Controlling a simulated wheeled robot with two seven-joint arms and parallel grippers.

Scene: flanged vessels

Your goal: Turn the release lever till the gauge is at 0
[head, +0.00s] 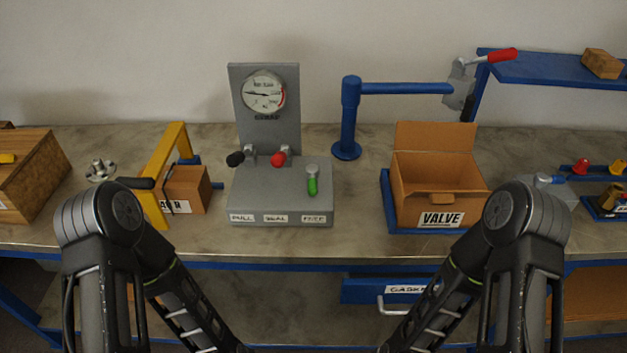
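A round white gauge (263,93) is mounted on a grey upright plate behind a grey control box (281,195). Its needle points left; the numbers are too small to read. The box carries a black-knobbed lever (235,159), a red-knobbed lever (278,159) and a green-handled lever (312,181). The labels below read PULL and SEAL on the left and middle; the right one, under the green lever, is hard to read. The green handle hangs down toward the front. Both my arms fold down at the bottom of the head view; neither gripper shows.
A yellow frame (164,165) with a small brown box (187,189) stands left of the control box. A blue post with a horizontal arm (400,88) stands behind right. An open carton labelled VALVE (440,200) sits on the right. Bench top (355,200) is clear between control box and carton.

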